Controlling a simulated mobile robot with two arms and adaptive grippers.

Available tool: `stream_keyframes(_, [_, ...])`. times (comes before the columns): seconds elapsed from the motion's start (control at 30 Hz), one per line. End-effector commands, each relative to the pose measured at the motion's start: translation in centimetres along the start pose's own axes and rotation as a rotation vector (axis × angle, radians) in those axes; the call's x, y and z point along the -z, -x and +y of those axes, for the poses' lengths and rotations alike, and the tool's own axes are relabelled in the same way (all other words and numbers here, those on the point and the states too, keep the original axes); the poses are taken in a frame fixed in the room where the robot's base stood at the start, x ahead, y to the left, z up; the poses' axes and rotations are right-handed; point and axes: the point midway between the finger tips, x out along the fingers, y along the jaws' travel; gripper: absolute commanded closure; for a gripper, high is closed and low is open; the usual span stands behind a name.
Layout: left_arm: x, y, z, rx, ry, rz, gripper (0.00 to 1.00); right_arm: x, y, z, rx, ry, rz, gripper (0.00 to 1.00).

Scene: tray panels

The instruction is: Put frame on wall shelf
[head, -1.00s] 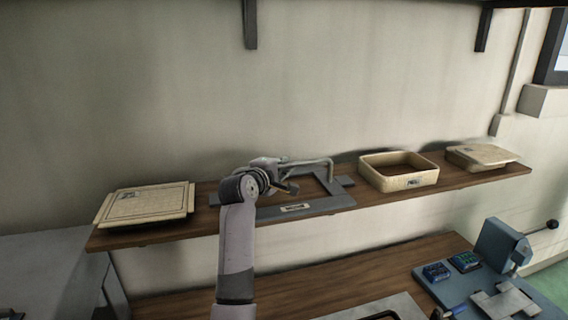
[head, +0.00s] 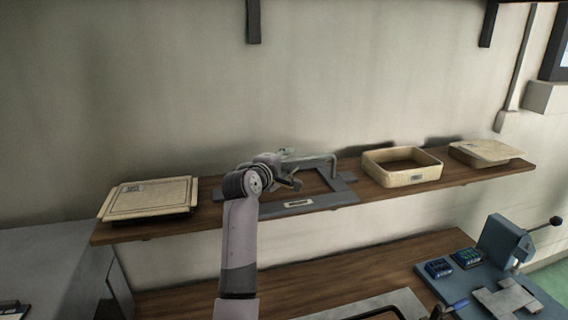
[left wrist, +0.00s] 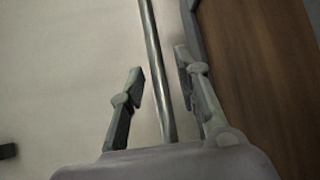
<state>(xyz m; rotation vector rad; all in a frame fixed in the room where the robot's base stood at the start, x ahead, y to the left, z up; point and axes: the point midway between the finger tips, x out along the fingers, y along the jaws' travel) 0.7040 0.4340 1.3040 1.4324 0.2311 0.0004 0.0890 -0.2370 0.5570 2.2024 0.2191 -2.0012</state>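The frame (head: 300,204), a flat dark grey rectangle with an open middle and a small pale label on its front bar, lies on the brown wall shelf (head: 222,222). A grey metal handle (head: 333,160) rises along its back side. My left gripper (head: 292,178) is above the frame's left part, at the handle's left end. In the left wrist view, the two fingers of this gripper (left wrist: 158,82) stand apart on either side of the handle bar (left wrist: 158,70), with gaps visible beside it. My right gripper is not in view.
On the shelf, a cream lidded tray (head: 150,199) is at the left; an open cream tray (head: 402,179) and a cream panel (head: 486,151) are at the right. Below is a wooden worktop (head: 385,262) with a blue lever device (head: 505,243). Dark brackets (head: 253,22) hang above.

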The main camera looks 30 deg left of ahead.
Motion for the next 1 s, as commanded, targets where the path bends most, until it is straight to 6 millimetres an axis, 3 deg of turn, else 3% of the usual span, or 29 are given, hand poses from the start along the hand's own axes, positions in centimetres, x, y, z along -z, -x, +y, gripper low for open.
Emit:
stream_keyframes(0.17, [0.0, 1.5, 0.1, -0.004, -0.002, 0.001, 0.7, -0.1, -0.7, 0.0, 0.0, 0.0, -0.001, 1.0])
stream_keyframes(0.6, [0.0, 10.0, 0.0, -0.004, -0.001, 0.001, 0.7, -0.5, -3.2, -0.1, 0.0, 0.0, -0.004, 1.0])
stream_keyframes(0.8, [0.0, 11.8, 0.1, -0.002, -0.001, 0.001, 0.7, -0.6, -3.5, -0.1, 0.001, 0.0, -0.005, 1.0])
stream_keyframes(1.0, [0.0, 12.1, 0.2, -0.001, -0.001, 0.001, 0.7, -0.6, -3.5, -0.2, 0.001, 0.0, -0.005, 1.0])
